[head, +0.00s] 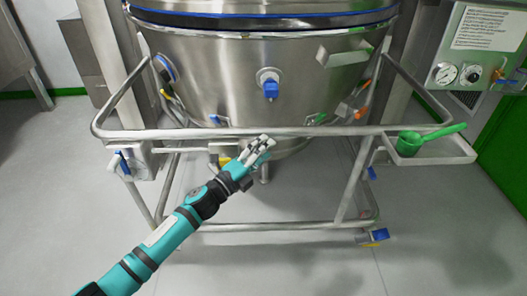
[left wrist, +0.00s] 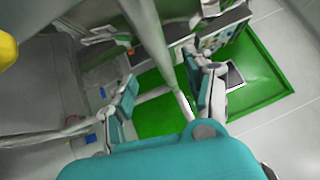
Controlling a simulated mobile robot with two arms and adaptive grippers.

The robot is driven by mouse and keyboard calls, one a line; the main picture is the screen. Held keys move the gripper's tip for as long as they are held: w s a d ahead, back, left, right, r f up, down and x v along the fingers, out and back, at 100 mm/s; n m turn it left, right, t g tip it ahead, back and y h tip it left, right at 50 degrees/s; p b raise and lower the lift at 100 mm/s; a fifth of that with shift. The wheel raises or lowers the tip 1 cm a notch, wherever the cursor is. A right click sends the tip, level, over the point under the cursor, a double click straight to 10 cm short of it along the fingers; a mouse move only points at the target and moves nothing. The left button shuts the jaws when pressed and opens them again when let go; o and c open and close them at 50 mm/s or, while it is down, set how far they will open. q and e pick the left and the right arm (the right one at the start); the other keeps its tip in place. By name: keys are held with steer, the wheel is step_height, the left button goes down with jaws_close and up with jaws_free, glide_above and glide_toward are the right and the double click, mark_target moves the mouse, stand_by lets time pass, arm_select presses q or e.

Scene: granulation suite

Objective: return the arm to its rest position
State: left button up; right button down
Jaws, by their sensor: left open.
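My left arm (head: 160,242) reaches in from the lower left of the head view, teal with dark joints. My left gripper (head: 260,149) is in front of the steel vessel's frame, just below the front rail in the picture. My right gripper is not in view.
A large steel vessel (head: 215,80) with a blue valve (head: 271,90) stands in a wheeled tubular frame (head: 290,131). A green scoop (head: 430,137) lies on a side tray (head: 455,153) at right. A gauge panel (head: 470,75) is at upper right. Grey floor (head: 440,235) is clear at lower right.

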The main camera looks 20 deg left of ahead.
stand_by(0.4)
